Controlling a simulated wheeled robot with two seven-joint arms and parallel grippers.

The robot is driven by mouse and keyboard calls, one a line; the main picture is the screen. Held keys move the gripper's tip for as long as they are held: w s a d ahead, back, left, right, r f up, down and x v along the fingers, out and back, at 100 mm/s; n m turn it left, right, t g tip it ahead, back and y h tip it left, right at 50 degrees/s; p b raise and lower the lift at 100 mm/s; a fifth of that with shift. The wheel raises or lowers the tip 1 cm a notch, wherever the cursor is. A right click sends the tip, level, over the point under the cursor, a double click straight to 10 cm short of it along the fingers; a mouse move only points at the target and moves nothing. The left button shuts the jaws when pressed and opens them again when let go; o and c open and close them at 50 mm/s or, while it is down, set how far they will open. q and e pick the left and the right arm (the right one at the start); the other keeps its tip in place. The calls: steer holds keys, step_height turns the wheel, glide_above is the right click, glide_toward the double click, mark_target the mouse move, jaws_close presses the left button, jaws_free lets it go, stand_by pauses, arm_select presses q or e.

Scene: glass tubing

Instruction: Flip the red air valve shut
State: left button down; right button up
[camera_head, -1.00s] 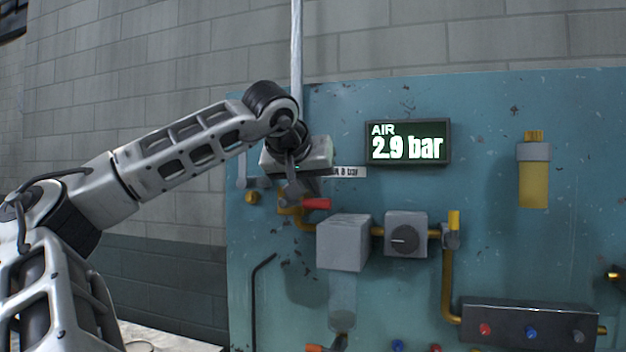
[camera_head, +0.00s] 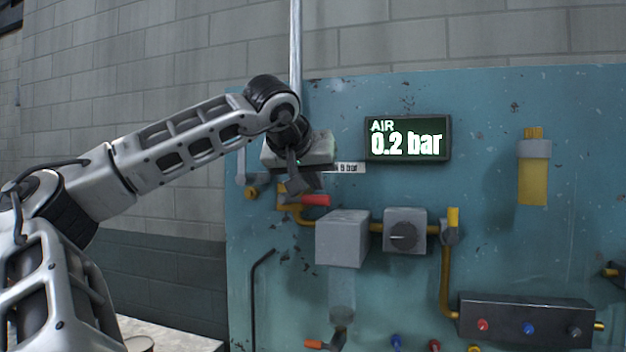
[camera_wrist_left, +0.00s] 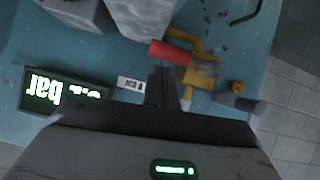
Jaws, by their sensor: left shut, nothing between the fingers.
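The red air valve handle (camera_head: 316,200) sticks out to the right from its brass valve body, roughly horizontal, on the teal panel in the head view. It also shows as a red grip in the left wrist view (camera_wrist_left: 170,53), in front of my fingertips. My left gripper (camera_head: 299,194) is shut and empty, right at the handle's root; whether it touches the handle I cannot tell. The shut fingers also show in the left wrist view (camera_wrist_left: 161,72). The AIR display (camera_head: 408,139) reads 0.2 bar. My right gripper is not in view.
A grey box (camera_head: 342,238) and a grey regulator with a black knob (camera_head: 404,236) sit right of and below the valve. A yellow-handled valve (camera_head: 452,218) stands further right. A vertical pipe (camera_head: 296,50) rises behind my left wrist. A manifold (camera_head: 525,320) sits lower right.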

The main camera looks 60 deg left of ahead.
arm_select(q)
steer(key=w+r+v, duration=0.1)
steer(key=v, duration=1.1)
steer(key=shift+r+p, duration=0.45)
steer(key=shift+a, duration=0.15)
